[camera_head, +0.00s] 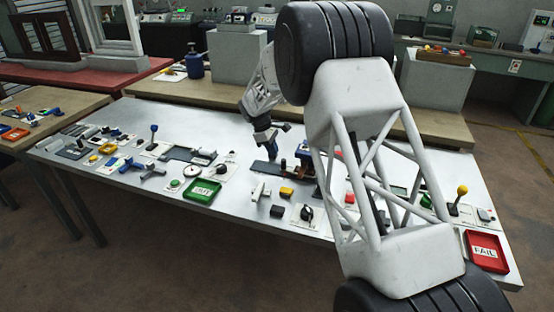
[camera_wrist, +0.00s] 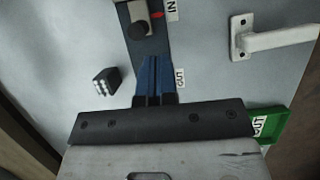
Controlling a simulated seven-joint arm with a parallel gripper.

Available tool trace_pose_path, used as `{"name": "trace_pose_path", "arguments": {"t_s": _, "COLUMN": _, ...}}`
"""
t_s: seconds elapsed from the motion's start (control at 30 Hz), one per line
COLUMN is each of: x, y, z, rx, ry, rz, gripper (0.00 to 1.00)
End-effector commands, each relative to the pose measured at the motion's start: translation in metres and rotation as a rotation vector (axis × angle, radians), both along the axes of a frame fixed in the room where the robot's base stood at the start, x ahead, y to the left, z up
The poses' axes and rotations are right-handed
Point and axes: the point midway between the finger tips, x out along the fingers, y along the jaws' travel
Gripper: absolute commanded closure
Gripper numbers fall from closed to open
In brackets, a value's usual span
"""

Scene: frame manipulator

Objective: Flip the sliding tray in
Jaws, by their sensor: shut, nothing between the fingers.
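In the wrist view, a dark sliding track (camera_wrist: 149,42) runs up from beneath my fingers to the top edge. A grey block with a rounded knob (camera_wrist: 140,28) sits on it, with a red pointer beside the IN label (camera_wrist: 171,9). The OUT label (camera_wrist: 179,78) is beside my fingers. My gripper (camera_wrist: 154,60) has its blue fingers together and empty, over the track on the OUT side of the block. In the head view my gripper (camera_head: 272,158) points down at the dark track (camera_head: 262,168). Whether the fingertips touch the track cannot be told.
A white handle (camera_wrist: 270,40) stands right of the track, and a small black block (camera_wrist: 107,78) lies left. A green tray (camera_head: 203,190) and red FAIL tray (camera_head: 487,252) are on the metal table. Many small fixtures surround the track.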

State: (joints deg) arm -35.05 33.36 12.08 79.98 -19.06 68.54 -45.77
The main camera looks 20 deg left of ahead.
Motion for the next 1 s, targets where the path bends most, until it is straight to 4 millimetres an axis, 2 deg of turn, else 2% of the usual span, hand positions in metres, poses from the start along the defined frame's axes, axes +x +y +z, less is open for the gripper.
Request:
{"name": "trace_pose_path", "arguments": {"t_s": 0.1, "x": 0.0, "y": 0.005, "z": 0.012, "rx": 0.0, "ry": -0.001, "rz": -0.001, "gripper": 1.0}}
{"name": "trace_pose_path", "arguments": {"t_s": 0.3, "x": 0.0, "y": 0.008, "z": 0.02, "rx": 0.0, "ry": 0.0, "rz": -0.001, "gripper": 1.0}}
{"name": "trace_pose_path", "arguments": {"t_s": 0.67, "x": 0.0, "y": 0.009, "z": 0.02, "rx": -0.001, "ry": 0.0, "rz": 0.0, "gripper": 1.0}}
{"name": "trace_pose_path", "arguments": {"t_s": 0.87, "x": 0.0, "y": 0.022, "z": 0.018, "rx": -0.001, "ry": 0.001, "rz": 0.001, "gripper": 1.0}}
{"name": "trace_pose_path", "arguments": {"t_s": 1.0, "x": 0.0, "y": 0.023, "z": 0.018, "rx": -0.001, "ry": 0.001, "rz": 0.0, "gripper": 1.0}}
